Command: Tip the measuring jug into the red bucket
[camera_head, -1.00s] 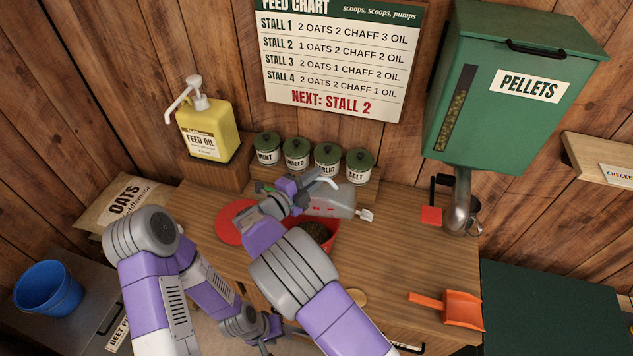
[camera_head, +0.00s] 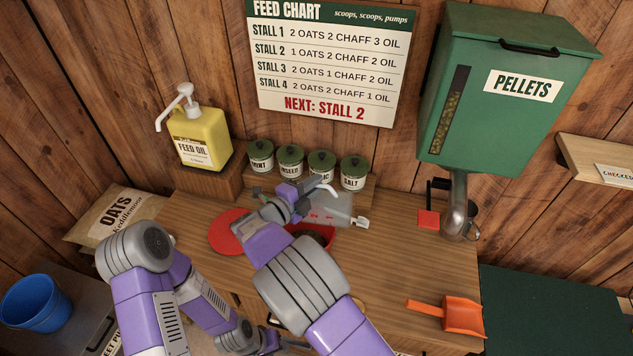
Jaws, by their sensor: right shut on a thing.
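The measuring jug (camera_head: 333,208) is clear with red marks and leans well over on its side above the red bucket. My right gripper (camera_head: 300,198) is shut on it, at its left side. The red bucket (camera_head: 328,240) stands on the wooden counter, partly hidden by my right arm and the jug. Some dark feed shows inside it. I cannot tell whether anything is flowing from the jug. My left gripper (camera_head: 262,343) hangs low in front of the counter, at the bottom of the picture. Its jaws are not clear.
A round red lid (camera_head: 230,232) lies left of the bucket. Several lidded jars (camera_head: 291,160) and the yellow feed oil pump (camera_head: 201,138) stand behind. The green pellets bin (camera_head: 505,95) hangs at right. An orange scoop (camera_head: 460,315) lies at the front right; the counter between is mostly clear.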

